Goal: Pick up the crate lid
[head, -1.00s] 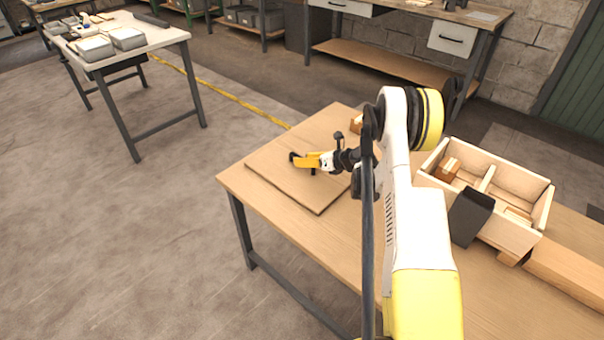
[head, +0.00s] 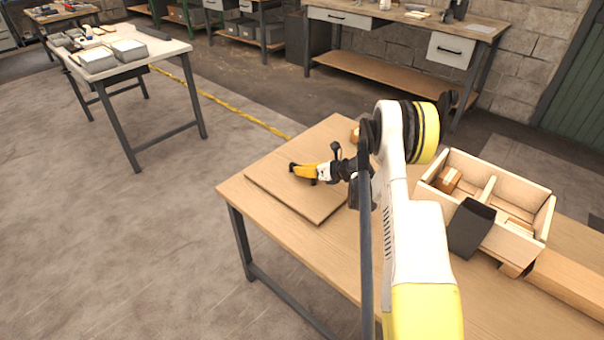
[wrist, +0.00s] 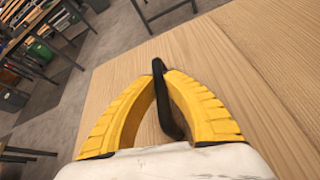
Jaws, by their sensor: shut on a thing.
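The crate lid (head: 300,198) is a flat wooden board at the near left part of the wooden workbench. It looks level, and I cannot tell any gap beneath it. My gripper (head: 303,171) is over the lid, with its yellow fingers low and close to its top. In the wrist view, the two yellow fingers (wrist: 160,72) close around a dark bar-like handle (wrist: 172,112) standing on the lid (wrist: 118,78). The handle's lower part and the far finger faces are partly hidden.
An open wooden crate (head: 530,239) with a divider stands right of my arm, with small boxes inside. A dark bin (head: 470,229) stands against its front. A long wooden block (head: 568,283) lies at the right. Open floor borders the bench (head: 285,248) at left.

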